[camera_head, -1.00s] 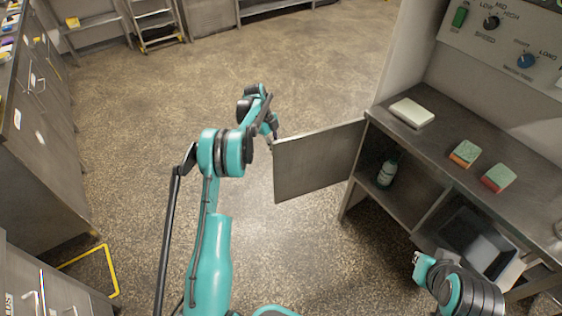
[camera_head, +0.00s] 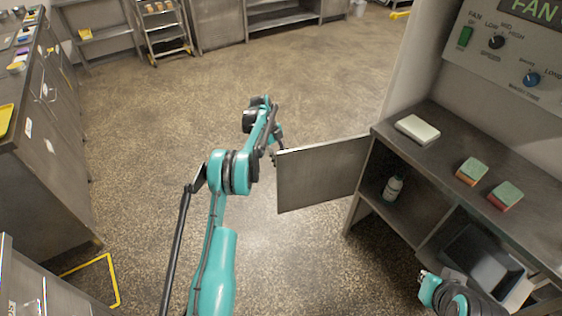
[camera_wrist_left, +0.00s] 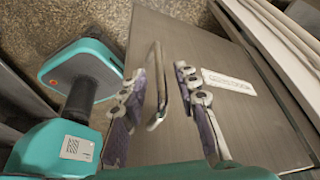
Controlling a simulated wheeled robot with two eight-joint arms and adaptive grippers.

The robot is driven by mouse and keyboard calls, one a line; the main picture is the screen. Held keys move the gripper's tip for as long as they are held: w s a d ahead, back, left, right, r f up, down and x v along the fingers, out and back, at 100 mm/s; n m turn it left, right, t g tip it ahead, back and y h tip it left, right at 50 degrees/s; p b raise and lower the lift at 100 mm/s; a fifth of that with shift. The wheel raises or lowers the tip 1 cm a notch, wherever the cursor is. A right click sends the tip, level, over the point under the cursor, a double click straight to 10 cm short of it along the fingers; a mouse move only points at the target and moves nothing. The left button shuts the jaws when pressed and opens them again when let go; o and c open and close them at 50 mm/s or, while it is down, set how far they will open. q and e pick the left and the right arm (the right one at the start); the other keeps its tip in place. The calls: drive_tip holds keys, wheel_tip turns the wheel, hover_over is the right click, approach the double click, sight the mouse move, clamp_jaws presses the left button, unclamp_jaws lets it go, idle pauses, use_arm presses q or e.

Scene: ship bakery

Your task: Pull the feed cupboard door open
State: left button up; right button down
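The feed cupboard door (camera_head: 322,174) is a flat grey metal panel. It stands swung out from the cupboard's left side, so the compartment behind it is exposed. In the left wrist view the door (camera_wrist_left: 240,120) fills the right half, with a bar handle (camera_wrist_left: 158,88) and a white label (camera_wrist_left: 229,82). My left gripper (camera_wrist_left: 160,100) is open, its purple-padded fingers either side of the handle with gaps showing. In the head view my left gripper (camera_head: 275,150) is at the door's free edge, its fingers mostly hidden. My right gripper (camera_head: 424,276) is low in front of the cupboard, fingers unclear.
A bottle (camera_head: 393,188) stands inside the cupboard. A white block (camera_head: 417,130) and two green-topped sponges (camera_head: 472,171) lie on the counter above. A dark bin (camera_head: 482,257) sits lower right. Floor left of the door is clear; drawer units (camera_head: 45,150) line the left.

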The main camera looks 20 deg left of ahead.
use_arm(q)
drive_tip(key=shift+r, duration=0.1)
drive_tip(key=v, duration=1.1)
drive_tip(key=shift+a+r, duration=0.25)
drive_tip(key=shift+r, duration=0.1)
